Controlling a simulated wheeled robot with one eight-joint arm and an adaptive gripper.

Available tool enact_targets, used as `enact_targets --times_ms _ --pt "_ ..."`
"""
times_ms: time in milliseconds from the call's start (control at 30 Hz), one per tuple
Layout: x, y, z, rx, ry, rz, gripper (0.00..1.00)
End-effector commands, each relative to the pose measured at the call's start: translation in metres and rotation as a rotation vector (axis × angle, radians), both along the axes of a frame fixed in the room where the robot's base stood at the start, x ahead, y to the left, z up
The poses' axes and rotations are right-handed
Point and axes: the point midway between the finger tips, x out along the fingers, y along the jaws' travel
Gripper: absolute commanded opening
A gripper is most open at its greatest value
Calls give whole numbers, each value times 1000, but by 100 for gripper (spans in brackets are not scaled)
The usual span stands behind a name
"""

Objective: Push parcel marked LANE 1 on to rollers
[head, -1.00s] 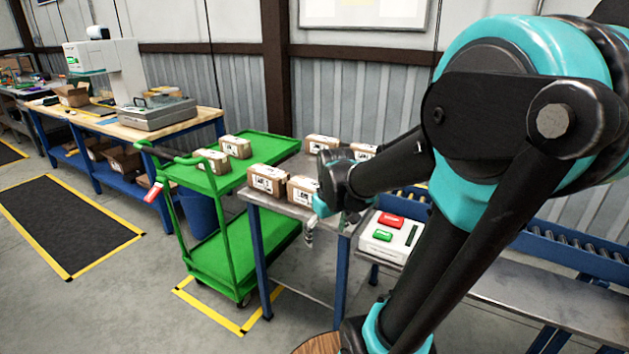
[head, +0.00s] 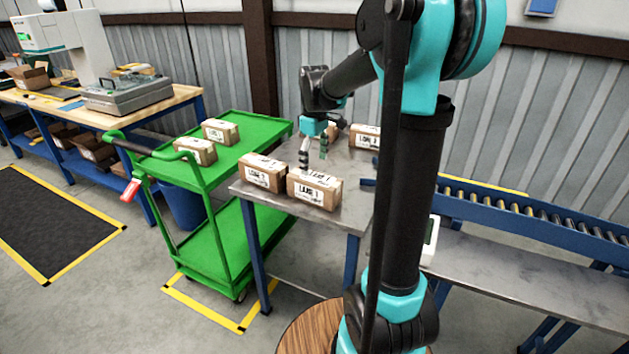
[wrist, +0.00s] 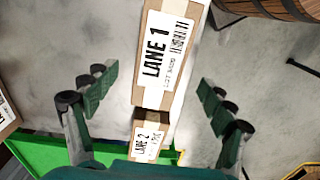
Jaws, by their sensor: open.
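In the wrist view a brown parcel with a white label reading LANE 1 (wrist: 165,60) lies in line with the gap between my fingers. A smaller-looking parcel reading LANE 2 (wrist: 149,143) shows below it. In the head view the front right parcel (head: 315,187), whose label seems to end in 1, sits on the grey metal table (head: 352,200). My gripper (head: 314,150) is open and empty, pointing down just behind the front parcels. Its fingers also show spread in the wrist view (wrist: 157,90). The rollers (head: 520,205) lie in a blue frame at the right, partly behind my arm.
Another parcel (head: 261,172) stands at the table's front left, and two more (head: 365,136) stand at its back. A green cart (head: 250,150) with two parcels adjoins the table's left. A pale box (head: 431,240) is mostly hidden by my arm. Bare tabletop lies right of the front parcels.

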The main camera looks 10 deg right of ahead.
Motion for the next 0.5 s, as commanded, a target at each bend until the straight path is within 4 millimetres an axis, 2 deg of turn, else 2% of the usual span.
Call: enact_targets --times_ms 300,500 --pt "0 0 -41 0 0 -1 83" --pt "0 0 -54 0 0 -1 83"
